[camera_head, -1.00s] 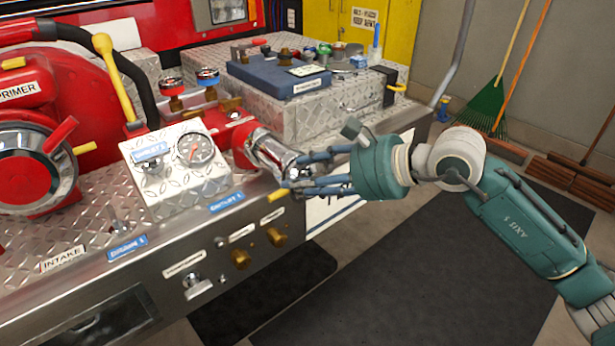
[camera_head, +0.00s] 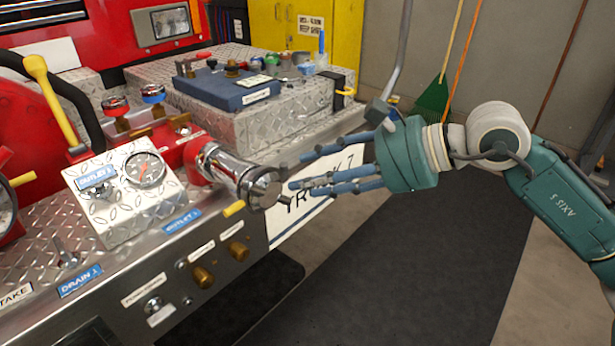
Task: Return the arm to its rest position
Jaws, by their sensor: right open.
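My right gripper (camera_head: 312,172) comes in from the right, its blue fingers spread and pointing left. It is open and empty. Its fingertips are a short way right of the capped end of the chrome outlet (camera_head: 240,176), with a small gap between them. The outlet joins a red pipe (camera_head: 192,147) on the pump panel. My right arm (camera_head: 560,205) reaches back to the lower right. My left gripper is not in view.
The diamond-plate bumper with a gauge box (camera_head: 128,190) fills the left. A blue case (camera_head: 232,88) with small parts lies on a raised metal box behind the outlet. A rake (camera_head: 433,102) leans at the back wall. Dark mat (camera_head: 400,270) floor is open below my arm.

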